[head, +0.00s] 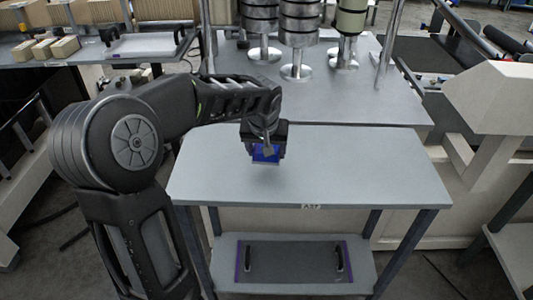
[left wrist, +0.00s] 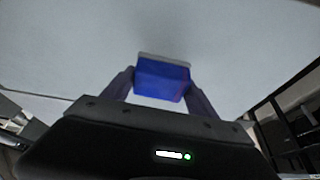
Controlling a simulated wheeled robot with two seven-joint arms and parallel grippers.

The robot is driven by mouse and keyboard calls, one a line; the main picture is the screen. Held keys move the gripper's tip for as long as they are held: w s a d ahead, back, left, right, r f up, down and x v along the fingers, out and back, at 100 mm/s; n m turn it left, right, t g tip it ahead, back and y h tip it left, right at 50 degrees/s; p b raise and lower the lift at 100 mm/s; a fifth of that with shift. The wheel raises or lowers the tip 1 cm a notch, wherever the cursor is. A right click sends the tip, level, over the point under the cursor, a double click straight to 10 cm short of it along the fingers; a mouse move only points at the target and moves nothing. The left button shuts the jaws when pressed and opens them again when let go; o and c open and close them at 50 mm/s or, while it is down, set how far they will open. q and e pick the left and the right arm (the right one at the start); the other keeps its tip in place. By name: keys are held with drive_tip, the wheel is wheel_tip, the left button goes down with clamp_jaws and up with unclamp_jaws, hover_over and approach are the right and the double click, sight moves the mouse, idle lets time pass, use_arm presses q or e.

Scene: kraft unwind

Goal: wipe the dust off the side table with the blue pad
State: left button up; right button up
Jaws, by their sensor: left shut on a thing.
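My left gripper (head: 265,153) is shut on the blue pad (head: 266,157) over the left-middle part of the side table (head: 370,165). The pad also shows in the left wrist view (left wrist: 162,79), held between both fingers, with a thin pale layer along its far edge. The table top is plain light grey, and I cannot make out dust on it in either view. The pad is at or just above the table top; I cannot tell if it touches. My right gripper is not in view.
A grey bench with metal spindles carrying rolls (head: 298,25) adjoins behind the table. A beige machine (head: 495,105) stands at the right. The right half of the table top is clear.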

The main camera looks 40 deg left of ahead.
use_arm(q)
drive_tip(key=shift+r+p, duration=0.85)
drive_tip(key=shift+r, duration=0.8)
drive_tip(key=shift+f, duration=0.1)
